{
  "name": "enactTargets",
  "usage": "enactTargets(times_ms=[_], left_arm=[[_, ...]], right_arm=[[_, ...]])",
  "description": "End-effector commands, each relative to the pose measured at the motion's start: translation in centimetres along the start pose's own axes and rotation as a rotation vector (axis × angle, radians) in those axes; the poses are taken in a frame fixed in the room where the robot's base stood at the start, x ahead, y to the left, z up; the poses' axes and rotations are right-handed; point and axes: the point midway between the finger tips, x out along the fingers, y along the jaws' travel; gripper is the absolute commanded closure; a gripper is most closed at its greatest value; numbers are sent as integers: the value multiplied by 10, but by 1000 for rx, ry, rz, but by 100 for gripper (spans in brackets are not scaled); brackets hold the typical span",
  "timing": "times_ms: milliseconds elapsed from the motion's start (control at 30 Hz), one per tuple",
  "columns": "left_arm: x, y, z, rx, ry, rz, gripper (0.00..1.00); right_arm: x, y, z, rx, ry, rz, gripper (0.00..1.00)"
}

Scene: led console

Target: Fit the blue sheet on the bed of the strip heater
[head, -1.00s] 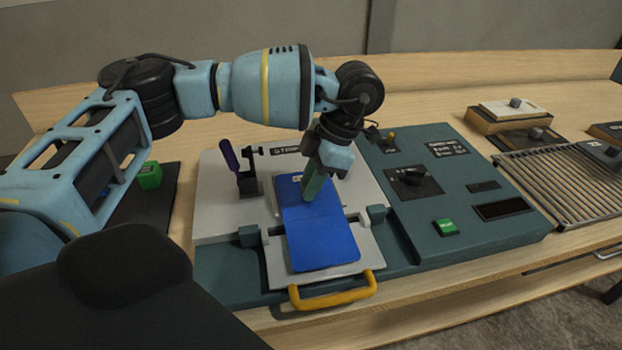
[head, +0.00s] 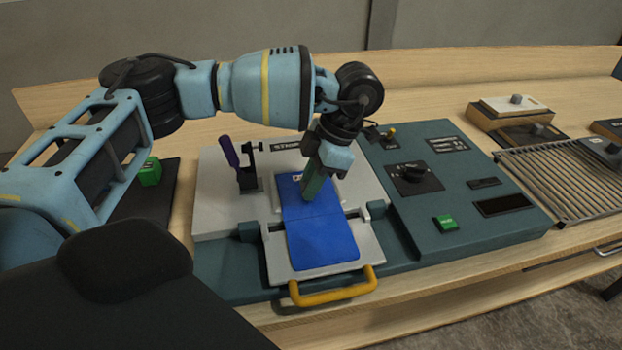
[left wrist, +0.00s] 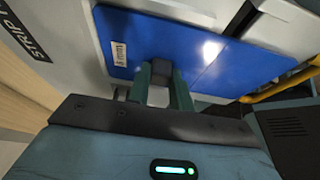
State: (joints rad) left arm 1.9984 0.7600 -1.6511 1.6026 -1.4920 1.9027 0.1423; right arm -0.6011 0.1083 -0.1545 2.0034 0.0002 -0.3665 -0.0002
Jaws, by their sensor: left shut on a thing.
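The blue sheet (head: 322,240) lies lengthwise over the pale bed (head: 366,243) of the strip heater, between two teal side blocks. It also shows in the left wrist view (left wrist: 205,45), with a small white label near one end. I cannot tell whether it touches the bed all over. My left gripper (head: 311,191) points down at the upper half of the sheet. In the left wrist view its fingers (left wrist: 160,85) are shut on a small dark grip on the sheet. The fingers hide part of the sheet in the head view. My right gripper is out of view.
A yellow handle (head: 333,287) is at the bed's front edge. A purple-handled clamp (head: 238,168) stands to the left on the grey plate. A teal control panel (head: 465,250) with a knob and green button is to the right, beside a slatted rack (head: 560,180).

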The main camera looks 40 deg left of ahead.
Motion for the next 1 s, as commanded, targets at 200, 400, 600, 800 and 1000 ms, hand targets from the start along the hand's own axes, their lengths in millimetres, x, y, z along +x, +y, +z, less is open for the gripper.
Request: enactTargets(times_ms=[200,400,600,800,1000], left_arm=[[-1,0,0,0,-1,0,65],[0,0,0,0,-1,0,53],[0,0,0,0,0,0,53],[-23,0,1,0,-4,2,53],[-56,0,0,0,-3,1,53]], right_arm=[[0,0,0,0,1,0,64],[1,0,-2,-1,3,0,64],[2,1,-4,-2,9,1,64],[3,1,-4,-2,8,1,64],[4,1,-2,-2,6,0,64]])
